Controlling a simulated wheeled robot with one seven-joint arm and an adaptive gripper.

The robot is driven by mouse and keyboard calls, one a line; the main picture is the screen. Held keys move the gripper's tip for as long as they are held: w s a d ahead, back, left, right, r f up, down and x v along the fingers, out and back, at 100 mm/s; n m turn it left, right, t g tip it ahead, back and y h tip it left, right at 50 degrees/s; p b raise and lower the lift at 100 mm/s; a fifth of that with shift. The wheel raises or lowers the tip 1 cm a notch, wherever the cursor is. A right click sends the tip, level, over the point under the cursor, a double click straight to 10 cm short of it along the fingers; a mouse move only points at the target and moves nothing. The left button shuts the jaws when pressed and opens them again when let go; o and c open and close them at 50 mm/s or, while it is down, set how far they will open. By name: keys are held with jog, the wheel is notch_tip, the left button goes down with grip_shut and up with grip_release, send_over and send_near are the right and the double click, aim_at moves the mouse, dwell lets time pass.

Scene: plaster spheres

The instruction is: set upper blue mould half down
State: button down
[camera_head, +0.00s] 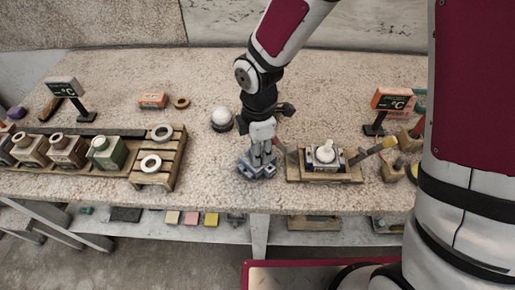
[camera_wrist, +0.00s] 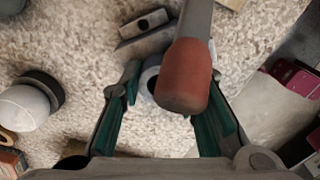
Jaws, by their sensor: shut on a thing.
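My gripper (camera_head: 262,153) points straight down over the front part of the table, its fingers closed in on the blue-grey upper mould half (camera_head: 256,171). The mould half is low at the table top, near the front edge; I cannot tell whether it touches the surface. In the wrist view the green-padded fingers of my gripper (camera_wrist: 165,125) stand either side of a grey-blue round part (camera_wrist: 148,80). A red-ended tool (camera_wrist: 184,75) hides much of the space between them. To the right, a white rounded piece (camera_head: 324,153) sits in a bluish holder on a wooden board.
A white sphere on a dark stand (camera_head: 222,118) is behind and left of my gripper. The wooden board (camera_head: 300,177) lies close on the right. Bare table shows between rack and mould half.

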jog(key=shift+f, duration=0.2)
jog(key=c, duration=1.2)
grip_release()
jog(key=shift+r, duration=0.1)
notch_tip(320, 180, up, 12)
jog(key=shift+r+p, duration=0.15)
jog(key=shift+p, duration=0.4)
jog(key=shift+d, duration=0.1)
jog(key=s+d+r+m+t, duration=0.1)
jog(key=s+d+r+m, duration=0.3)
jog(key=s+d+m, duration=0.1)
jog(key=s+d+r+m+t, duration=0.2)
jog(key=s+d+r+m, duration=0.3)
jog(key=m, duration=0.4)
jog(key=s+d+r+m+t, duration=0.1)
jog(key=s+d+r+m, duration=0.4)
jog(key=d+m, duration=0.3)
jog(key=shift+s+d+r+t, duration=0.1)
jog(key=shift+s+d+t, duration=0.2)
jog(key=shift+s+d, duration=0.35)
